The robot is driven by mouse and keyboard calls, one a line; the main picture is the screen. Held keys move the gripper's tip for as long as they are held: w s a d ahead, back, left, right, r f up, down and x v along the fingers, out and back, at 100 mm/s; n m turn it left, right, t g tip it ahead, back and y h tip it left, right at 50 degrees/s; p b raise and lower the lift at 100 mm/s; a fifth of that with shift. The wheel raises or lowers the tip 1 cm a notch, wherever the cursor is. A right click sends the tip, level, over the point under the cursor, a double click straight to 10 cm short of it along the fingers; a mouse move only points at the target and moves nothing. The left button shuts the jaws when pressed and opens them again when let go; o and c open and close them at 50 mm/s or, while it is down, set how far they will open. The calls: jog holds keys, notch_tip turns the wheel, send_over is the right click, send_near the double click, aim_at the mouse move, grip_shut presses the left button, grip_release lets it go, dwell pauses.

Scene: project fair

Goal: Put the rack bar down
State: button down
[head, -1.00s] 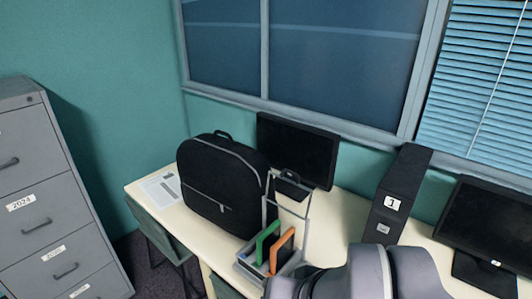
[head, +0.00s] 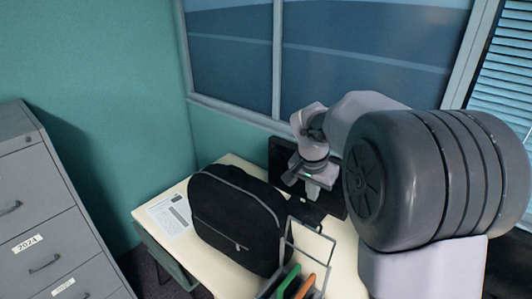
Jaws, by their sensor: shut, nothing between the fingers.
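The rack (head: 265,292) stands on the desk in front of the backpack, cut off by the bottom edge of the head view. It holds a green item (head: 286,283) and an orange item (head: 306,287). Its thin grey rack bar (head: 311,222) is a frame standing up above them. My gripper (head: 313,193) is shut and empty. It shows above and behind the bar in the picture, in front of the dark monitor. I cannot tell whether it touches the bar.
A black backpack (head: 235,220) stands left of the rack, close to it. A monitor (head: 283,158) is behind my gripper. Papers (head: 171,215) lie at the desk's left end. A grey filing cabinet (head: 45,220) stands at far left. My arm hides the desk's right side.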

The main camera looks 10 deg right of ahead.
jog(key=w+d+f+p, duration=0.1)
jog(key=w+d+f, duration=0.1)
jog(key=w+d, duration=0.2)
jog(key=s+b+x, duration=0.1)
jog(key=x, duration=1)
jog(key=s+a, duration=0.2)
jog(key=a, duration=0.1)
jog(key=shift+s+r+m+g+h, duration=0.1)
jog(key=shift+r+m+g+h, duration=0.05)
jog(key=shift+m+g+h, duration=0.2)
jog(key=shift+a+b, duration=0.15)
jog(key=shift+b, duration=0.3)
